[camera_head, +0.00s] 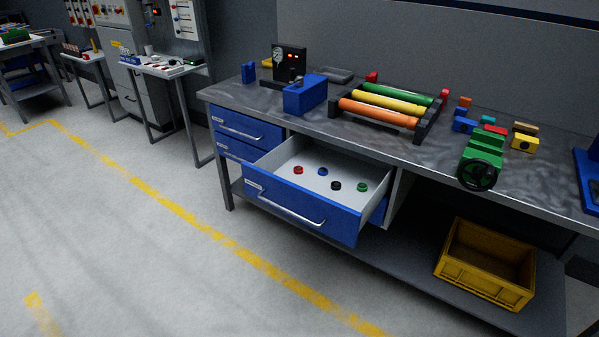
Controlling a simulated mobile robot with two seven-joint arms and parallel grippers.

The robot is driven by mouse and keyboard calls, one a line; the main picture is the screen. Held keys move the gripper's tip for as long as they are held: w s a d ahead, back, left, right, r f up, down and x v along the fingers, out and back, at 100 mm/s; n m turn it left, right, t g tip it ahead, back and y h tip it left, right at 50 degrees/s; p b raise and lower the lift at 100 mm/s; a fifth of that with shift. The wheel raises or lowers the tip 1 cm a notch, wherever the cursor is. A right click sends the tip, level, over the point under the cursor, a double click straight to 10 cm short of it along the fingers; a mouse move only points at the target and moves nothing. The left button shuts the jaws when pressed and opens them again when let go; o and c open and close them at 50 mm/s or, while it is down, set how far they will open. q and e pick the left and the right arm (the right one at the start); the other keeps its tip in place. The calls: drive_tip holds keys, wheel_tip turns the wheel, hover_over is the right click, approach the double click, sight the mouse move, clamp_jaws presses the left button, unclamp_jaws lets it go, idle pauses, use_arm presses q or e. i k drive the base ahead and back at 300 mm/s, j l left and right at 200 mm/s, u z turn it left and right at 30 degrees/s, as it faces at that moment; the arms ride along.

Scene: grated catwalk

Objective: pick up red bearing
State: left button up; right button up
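The red bearing (298,170) is a small ring lying in the open drawer (305,215), toward its left side. A blue bearing (322,171), a black bearing (335,186) and a green bearing (361,187) lie apart from it on the drawer's pale floor. The drawer is pulled out from under the workbench, with a blue front and a silver handle. Nothing covers the red bearing. Neither of my grippers shows in the head view.
The grey workbench top (350,137) overhangs the drawer's back. It carries a blue box (305,95), a rack of coloured rollers (385,105) and a green vise (481,160). A yellow crate (487,262) sits on the lower shelf. The floor (130,240) in front is clear.

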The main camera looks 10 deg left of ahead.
sight(298, 170)
drive_tip(key=i+j+z, duration=0.35)
drive_tip(key=i, duration=0.3)
drive_tip(key=i+j+z, duration=0.3)
drive_tip(key=i+j, duration=0.3)
drive_tip(key=j, duration=0.15)
